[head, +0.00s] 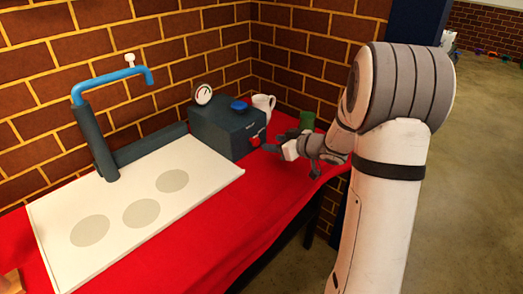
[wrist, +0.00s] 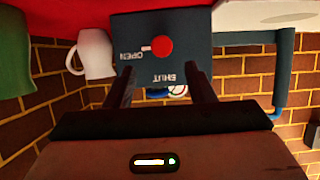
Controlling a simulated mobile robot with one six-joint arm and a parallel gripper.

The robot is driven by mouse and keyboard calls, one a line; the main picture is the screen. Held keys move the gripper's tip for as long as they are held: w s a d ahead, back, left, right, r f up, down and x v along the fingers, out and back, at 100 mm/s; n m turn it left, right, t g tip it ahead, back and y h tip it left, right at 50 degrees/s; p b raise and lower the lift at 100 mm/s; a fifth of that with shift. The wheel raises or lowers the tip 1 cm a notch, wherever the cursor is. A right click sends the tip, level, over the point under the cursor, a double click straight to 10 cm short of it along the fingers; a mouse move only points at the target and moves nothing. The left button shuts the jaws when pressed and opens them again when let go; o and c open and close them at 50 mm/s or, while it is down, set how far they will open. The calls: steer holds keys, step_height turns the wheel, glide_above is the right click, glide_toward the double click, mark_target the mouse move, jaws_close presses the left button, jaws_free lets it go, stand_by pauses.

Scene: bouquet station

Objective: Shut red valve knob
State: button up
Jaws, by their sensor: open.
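The red valve knob (head: 255,141) is on the front face of a dark blue-grey box (head: 222,132). In the wrist view, which is upside down, the red knob (wrist: 162,46) has a white pointer (wrist: 146,48) turned toward the OPEN label (wrist: 131,55). The SHUT label (wrist: 165,78) sits apart from the pointer. My gripper (head: 274,141) is in front of the box face, facing the knob. In the wrist view my gripper (wrist: 160,72) is open and empty, its fingers apart, with the knob roughly centred beyond them. I see no contact with the knob.
A round gauge (head: 203,94) and a blue knob (head: 239,105) are on top of the box. A white mug (head: 264,102) and a green cup (head: 307,119) stand near it. A white board (head: 120,240) and blue-topped pipe (head: 110,80) are left. Red cloth (head: 210,235) is clear in front.

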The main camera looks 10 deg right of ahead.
mark_target(258, 142)
steer(key=b+x, duration=0.1)
steer(key=x, duration=0.6)
steer(key=shift+w+a+f, duration=0.1)
steer(key=shift+w+a, duration=0.1)
steer(key=shift+a, duration=0.1)
steer(key=shift+c, duration=0.2)
